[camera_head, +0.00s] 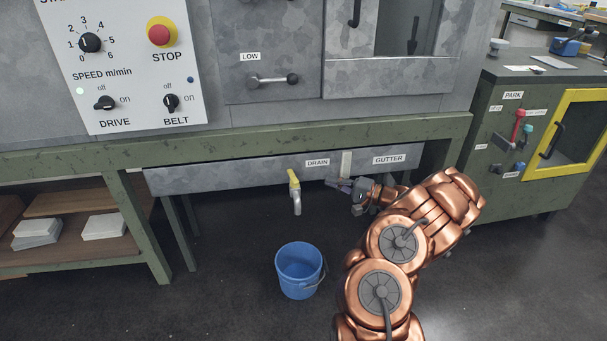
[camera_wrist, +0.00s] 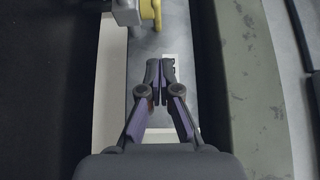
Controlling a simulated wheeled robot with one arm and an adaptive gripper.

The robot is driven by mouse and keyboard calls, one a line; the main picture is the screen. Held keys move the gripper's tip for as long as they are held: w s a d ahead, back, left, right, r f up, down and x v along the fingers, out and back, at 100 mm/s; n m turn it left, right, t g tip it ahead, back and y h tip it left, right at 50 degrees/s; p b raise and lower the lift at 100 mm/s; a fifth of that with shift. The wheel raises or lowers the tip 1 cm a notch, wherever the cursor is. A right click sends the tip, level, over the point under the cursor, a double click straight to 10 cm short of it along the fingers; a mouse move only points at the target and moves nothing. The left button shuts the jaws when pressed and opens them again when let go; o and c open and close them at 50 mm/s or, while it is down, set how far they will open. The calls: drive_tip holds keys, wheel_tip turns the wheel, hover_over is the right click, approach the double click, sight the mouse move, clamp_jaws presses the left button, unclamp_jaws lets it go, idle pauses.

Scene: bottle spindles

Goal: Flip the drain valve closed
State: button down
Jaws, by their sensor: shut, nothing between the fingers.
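The drain valve has a yellow handle (camera_head: 293,178) on a grey, downward-bent spout (camera_head: 297,203), below the gutter's front and left of the DRAIN label (camera_head: 317,163). The handle looks roughly upright in the head view. My gripper (camera_head: 330,183) is shut and empty, to the right of the valve and apart from it. In the wrist view my gripper (camera_wrist: 161,64) has its fingertips together, pointing at the valve. The yellow handle (camera_wrist: 151,12) and part of the grey valve body (camera_wrist: 126,12) show at the top edge there, cut off by the frame.
A blue bucket (camera_head: 300,270) stands on the floor below the spout. The grey gutter (camera_head: 230,178) runs behind the valve under the green bench edge (camera_head: 250,139). A green cabinet (camera_head: 490,190) with a yellow-framed door (camera_head: 575,135) is on the right. Shelves with white stacks (camera_head: 37,233) are at left.

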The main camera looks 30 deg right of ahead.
sight(293, 171)
drive_tip(key=b+x, duration=0.3)
drive_tip(key=x, duration=0.5)
drive_tip(key=shift+w+a+f, duration=0.15)
drive_tip(key=shift+w+a, duration=0.05)
drive_tip(key=shift+x, duration=0.75)
